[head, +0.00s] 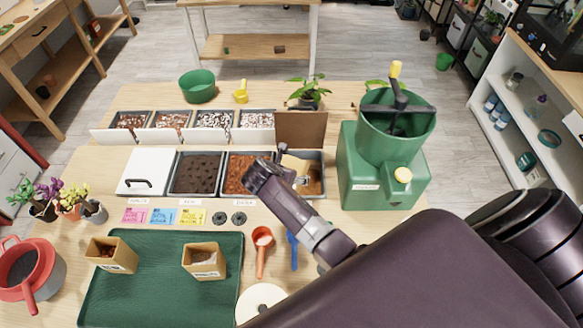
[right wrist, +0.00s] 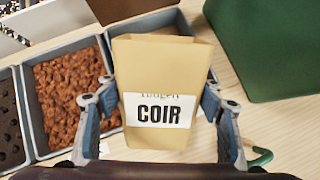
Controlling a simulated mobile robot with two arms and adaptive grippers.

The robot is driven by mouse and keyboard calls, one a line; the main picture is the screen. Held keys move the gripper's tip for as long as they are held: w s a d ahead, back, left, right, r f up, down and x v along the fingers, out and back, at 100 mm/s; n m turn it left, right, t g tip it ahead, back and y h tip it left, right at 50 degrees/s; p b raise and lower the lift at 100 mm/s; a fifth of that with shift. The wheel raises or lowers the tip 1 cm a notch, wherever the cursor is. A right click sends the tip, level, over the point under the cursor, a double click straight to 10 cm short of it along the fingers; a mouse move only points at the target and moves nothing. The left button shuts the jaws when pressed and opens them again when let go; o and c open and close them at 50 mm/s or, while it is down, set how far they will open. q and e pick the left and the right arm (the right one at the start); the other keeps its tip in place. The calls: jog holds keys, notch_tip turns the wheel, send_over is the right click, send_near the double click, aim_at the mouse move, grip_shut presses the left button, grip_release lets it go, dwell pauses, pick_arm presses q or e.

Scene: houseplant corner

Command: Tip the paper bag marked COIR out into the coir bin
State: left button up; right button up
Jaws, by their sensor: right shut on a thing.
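The tan paper bag (right wrist: 160,75) marked COIR is held between the fingers of my right gripper (right wrist: 162,115) in the right wrist view. Its lettering reads upright. In the head view, part of the bag (head: 294,165) shows past my right gripper (head: 280,165), over the rightmost grey bin (head: 322,186) of the front row. That bin has some tan-brown in it; the arm and bag hide much of it. Beside it are a bin of reddish-brown chunks (head: 240,172) and a dark soil bin (head: 197,172). I cannot read which label says coir. My left gripper is out of view.
A green machine with a hopper (head: 385,165) stands close on the right. A brown panel (head: 301,128) rises behind the rightmost bin. A white-lidded bin (head: 140,170) is at left.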

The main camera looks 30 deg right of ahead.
jog(key=f+g+y, duration=0.1)
jog(key=y, duration=0.1)
jog(key=shift+d+f+g+y, duration=0.1)
jog(key=shift+f+g+y, duration=0.05)
jog(key=shift+g+y, duration=0.15)
jog(key=g+y, duration=0.1)
jog(key=f+y, duration=0.1)
jog(key=shift+w+d+g+y, duration=0.2)
jog(key=shift+g+y, duration=0.1)
jog(key=shift+g, duration=0.1)
jog(key=shift+f+g+y+b, duration=0.6)
jog(key=shift+y+b, duration=0.2)
jog(key=shift+b, duration=0.45)
jog(key=shift+y, duration=0.3)
